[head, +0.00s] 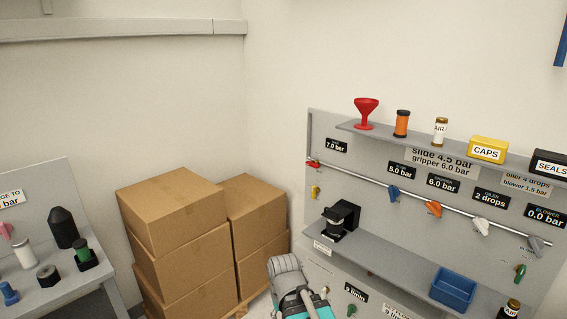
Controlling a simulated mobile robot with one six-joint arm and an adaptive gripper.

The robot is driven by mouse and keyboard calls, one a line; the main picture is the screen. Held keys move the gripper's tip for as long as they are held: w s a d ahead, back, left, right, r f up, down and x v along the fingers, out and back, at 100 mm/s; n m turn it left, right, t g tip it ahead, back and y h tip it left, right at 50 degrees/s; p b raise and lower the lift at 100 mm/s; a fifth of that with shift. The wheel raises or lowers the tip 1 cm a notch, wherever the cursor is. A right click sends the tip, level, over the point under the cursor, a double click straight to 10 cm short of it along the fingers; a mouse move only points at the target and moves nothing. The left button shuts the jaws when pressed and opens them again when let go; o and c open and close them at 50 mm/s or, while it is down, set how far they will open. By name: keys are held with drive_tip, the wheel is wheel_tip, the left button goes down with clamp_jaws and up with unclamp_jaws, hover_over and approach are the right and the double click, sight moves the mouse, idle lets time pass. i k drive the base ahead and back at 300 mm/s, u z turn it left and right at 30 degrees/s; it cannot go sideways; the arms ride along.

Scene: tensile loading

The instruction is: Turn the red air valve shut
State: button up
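A small red valve handle (313,163) sits at the left end of a grey pipe (352,178) on the panel at right. It lies roughly level, along the pipe's line; at this size I cannot tell exactly how far it is turned. A label reading 7.0 bar (336,146) is above it. A grey and teal part of my arm (290,285) shows at the bottom, below and left of the valve and apart from it in the picture. My gripper's fingers are not visible.
The panel (320,126) also carries blue, orange, white and grey handles on the pipe. A shelf above holds a red funnel (367,112) and several containers. A lower shelf holds a black device (341,218) and a blue bin (453,288). Stacked boxes (170,210) stand left.

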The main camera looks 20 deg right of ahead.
sight(314, 164)
drive_tip(key=u, duration=0.2)
drive_tip(key=i, duration=1.35)
drive_tip(key=z, duration=0.5)
